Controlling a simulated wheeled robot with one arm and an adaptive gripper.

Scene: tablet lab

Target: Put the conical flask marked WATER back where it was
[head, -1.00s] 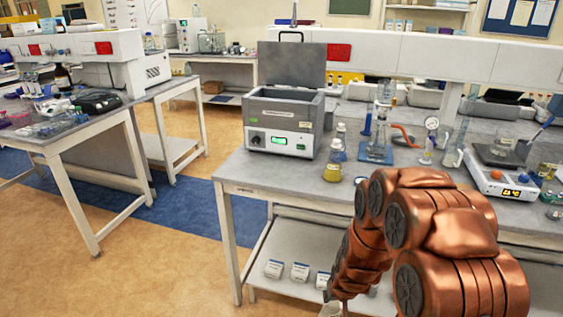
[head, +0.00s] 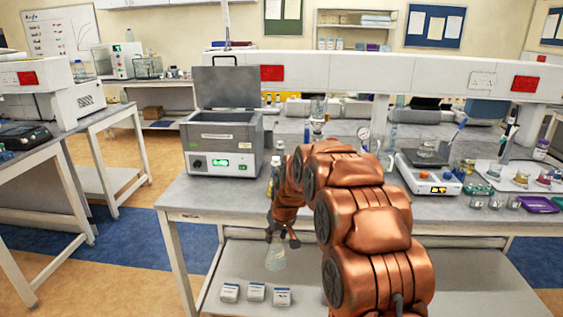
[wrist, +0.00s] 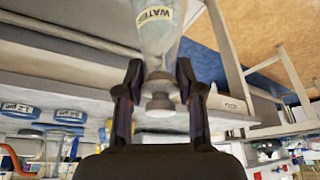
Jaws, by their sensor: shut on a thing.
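The conical flask marked WATER (head: 275,259) is clear glass. It shows in front of the bench, below the level of the bench top in the head view. In the wrist view the flask (wrist: 158,35) fills the top middle, with its WATER label upside down in the picture and its stoppered neck towards me. My gripper (wrist: 160,80) is shut on its neck, one finger on each side. In the head view my gripper (head: 282,237) is above the flask body, and my copper arm hides part of the bench behind it.
The bench top (head: 190,192) carries a grey water bath (head: 221,134) with its lid up, a hotplate (head: 428,174) and several pieces of glassware. Its front left corner is bare. Several small white boxes (head: 256,292) lie on the lower shelf (head: 232,265).

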